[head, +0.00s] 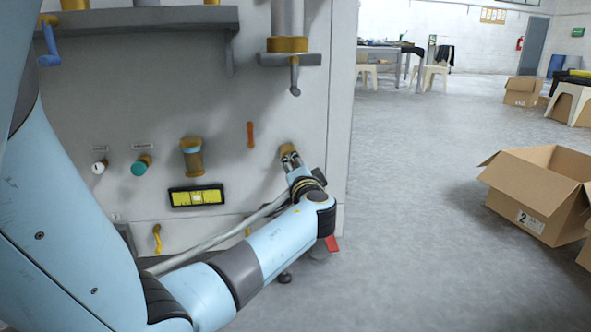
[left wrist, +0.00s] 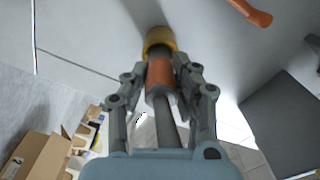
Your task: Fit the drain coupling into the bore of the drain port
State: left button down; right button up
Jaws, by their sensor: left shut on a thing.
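The drain port (head: 287,149) is a brass-yellow ring low on the white panel near its right edge. It also shows at the top of the left wrist view (left wrist: 158,37). My left gripper (head: 291,163) is right in front of it, shut on the drain coupling (left wrist: 160,76). The coupling is a grey shaft with an orange band, between the fingers in the left wrist view. Its far grey end meets the ring's opening, roughly in line with it. I cannot tell how deep it sits, as the bore is hidden. My right gripper is out of view.
A grey hose or rod (head: 225,226) runs low along the panel behind my arm. An orange handle (head: 250,135), a yellow-green level gauge (head: 196,197) and a brass fitting (head: 191,157) are to the left. Floor right of the panel is open, with a cardboard box (head: 525,217) beyond.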

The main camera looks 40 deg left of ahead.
pick_arm(q)
jog(key=shift+w+a, duration=0.5)
jog(key=shift+a, duration=0.05)
jog(key=c, duration=1)
grip_release()
jog(key=shift+s+d, duration=0.1)
jog(key=v, duration=1.1)
jog(key=shift+s+d, duration=0.25)
jog(key=shift+d, duration=0.05)
